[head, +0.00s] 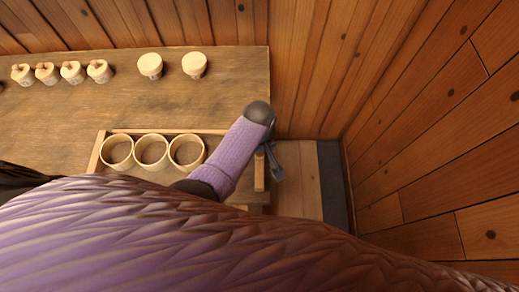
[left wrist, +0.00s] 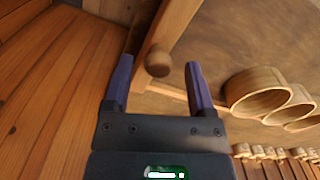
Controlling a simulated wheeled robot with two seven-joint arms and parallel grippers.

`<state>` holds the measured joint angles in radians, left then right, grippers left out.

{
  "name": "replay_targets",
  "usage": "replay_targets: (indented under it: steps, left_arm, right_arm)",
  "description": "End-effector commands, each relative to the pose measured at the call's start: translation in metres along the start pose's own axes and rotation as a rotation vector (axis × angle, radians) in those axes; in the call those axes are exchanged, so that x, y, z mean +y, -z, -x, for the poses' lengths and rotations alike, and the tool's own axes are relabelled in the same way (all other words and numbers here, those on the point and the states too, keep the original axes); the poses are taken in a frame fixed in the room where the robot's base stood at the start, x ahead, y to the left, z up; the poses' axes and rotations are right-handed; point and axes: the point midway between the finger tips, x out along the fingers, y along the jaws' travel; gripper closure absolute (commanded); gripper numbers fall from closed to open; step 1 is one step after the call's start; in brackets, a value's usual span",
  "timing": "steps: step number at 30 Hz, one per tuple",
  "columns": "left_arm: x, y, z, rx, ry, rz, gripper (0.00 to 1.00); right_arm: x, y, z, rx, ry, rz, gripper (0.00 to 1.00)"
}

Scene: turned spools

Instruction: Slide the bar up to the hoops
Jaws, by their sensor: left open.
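Three pale wooden hoops (head: 153,150) stand in a row in a shallow wooden tray (head: 97,152). They also show at the right of the left wrist view (left wrist: 257,91). The light wooden bar (head: 259,174) lies crosswise at the tray's right end, apart from the hoops. In the left wrist view the bar (left wrist: 174,26) ends in a round knob (left wrist: 158,62). My left gripper (head: 274,162) is open at the bar, with the knob showing between its two purple fingers; contact cannot be told. My forearm hides part of the tray. My right gripper is not in view.
Several small turned spools (head: 73,72) stand in a row along the table's (head: 120,105) back, two of them plain-topped (head: 150,66). Plank walls (head: 440,110) rise behind and at the right. Floor shows between the table's right edge and the right wall.

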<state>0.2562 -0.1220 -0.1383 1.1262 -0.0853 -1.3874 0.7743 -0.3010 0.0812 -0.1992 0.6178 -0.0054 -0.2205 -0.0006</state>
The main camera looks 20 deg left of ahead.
Motion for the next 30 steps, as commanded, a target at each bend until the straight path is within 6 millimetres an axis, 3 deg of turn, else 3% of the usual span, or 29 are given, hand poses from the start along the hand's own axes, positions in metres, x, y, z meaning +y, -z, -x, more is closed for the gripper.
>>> replay_targets:
  steps: [2, 12, 30]
  left_arm:
    - [0.0000, 0.0000, 0.0004, 0.000, 0.000, 0.000, 0.30]
    - [-0.0001, -0.0002, 0.0004, -0.001, 0.000, 0.000, 1.00]
    - [-0.0001, -0.0004, 0.0004, -0.001, 0.000, 0.000, 1.00]
  right_arm:
    - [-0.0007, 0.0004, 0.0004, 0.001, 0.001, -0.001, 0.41]
    - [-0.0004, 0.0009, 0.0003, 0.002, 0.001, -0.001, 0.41]
    - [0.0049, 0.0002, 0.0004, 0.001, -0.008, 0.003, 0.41]
